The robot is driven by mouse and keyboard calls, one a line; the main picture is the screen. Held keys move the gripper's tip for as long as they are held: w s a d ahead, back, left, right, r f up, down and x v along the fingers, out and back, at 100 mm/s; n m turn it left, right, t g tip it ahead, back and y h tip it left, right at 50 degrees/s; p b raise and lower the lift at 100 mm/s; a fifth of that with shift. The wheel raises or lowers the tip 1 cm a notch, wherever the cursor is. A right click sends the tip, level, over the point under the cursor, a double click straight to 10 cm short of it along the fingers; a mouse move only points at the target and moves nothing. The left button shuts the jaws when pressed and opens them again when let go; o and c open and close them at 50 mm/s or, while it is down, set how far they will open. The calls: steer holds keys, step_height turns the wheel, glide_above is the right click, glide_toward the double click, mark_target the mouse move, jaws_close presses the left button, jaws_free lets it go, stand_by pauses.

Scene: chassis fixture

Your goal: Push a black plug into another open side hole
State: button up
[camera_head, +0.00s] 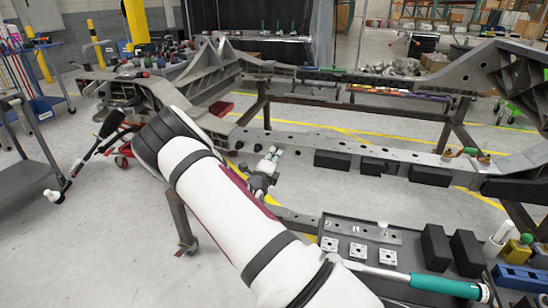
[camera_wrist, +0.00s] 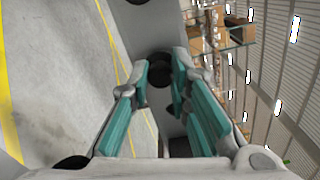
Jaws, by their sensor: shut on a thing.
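My gripper (camera_head: 273,153) is at the near side of the grey chassis rail (camera_head: 315,147) in the head view. In the wrist view its teal fingers (camera_wrist: 162,72) are shut on a round black plug (camera_wrist: 159,66). The plug lies against or just in front of the rail's side face (camera_wrist: 148,32). I cannot tell how deep it sits, and the fingers hide part of it. A dark round hole (camera_wrist: 137,2) shows higher on the same face, cut by the picture's top edge.
Black blocks (camera_head: 332,160) line the rail to the right of my gripper. A tray (camera_head: 400,262) at the lower right holds small plates, black blocks and a teal-handled tool (camera_head: 445,286). A grey cart (camera_head: 30,170) stands at the left. Open floor (camera_head: 110,240) lies at the lower left.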

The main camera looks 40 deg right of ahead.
steer(key=shift+w+d, duration=0.35)
steer(key=shift+d, duration=0.1)
stand_by(0.3)
steer(key=o, duration=0.8)
steer(key=shift+o, duration=0.2)
steer(key=p+v, duration=0.4)
steer(key=v, duration=0.5)
steer(key=shift+p, duration=0.35)
